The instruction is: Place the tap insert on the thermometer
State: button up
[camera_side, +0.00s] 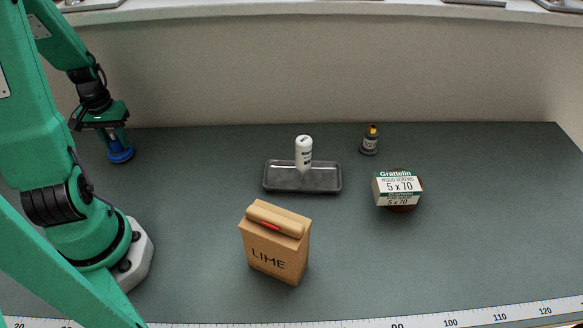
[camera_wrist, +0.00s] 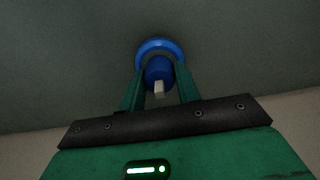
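The tap insert appears to be the blue flanged piece with a small pale square stem (camera_wrist: 158,78). In the side view it shows as a blue shape (camera_side: 120,153) at the far left. My gripper (camera_wrist: 160,75) has one green finger on each side of its body, pointing down. Whether the fingers press on it or leave a thin gap is unclear. The gripper also shows in the side view (camera_side: 116,140). I cannot tell whether the insert touches the table. No object is clearly recognisable as a thermometer; a dark reddish round thing (camera_side: 404,209) is mostly hidden by the screw box.
A white lettered bottle-like thing (camera_side: 304,153) stands in a dark tray (camera_side: 328,187). A wood-screw box (camera_side: 397,185) sits over the reddish round thing. A small dark piece with a yellow top (camera_side: 370,141) stands behind. A LIME bag (camera_side: 275,247) stands in front. The right side is clear.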

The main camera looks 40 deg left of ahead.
jog(key=o, duration=0.3)
jog(key=shift+o, duration=0.2)
jog(key=shift+r, duration=0.1)
notch_tip(320, 180, up, 12)
dwell(0.6)
dwell(0.5)
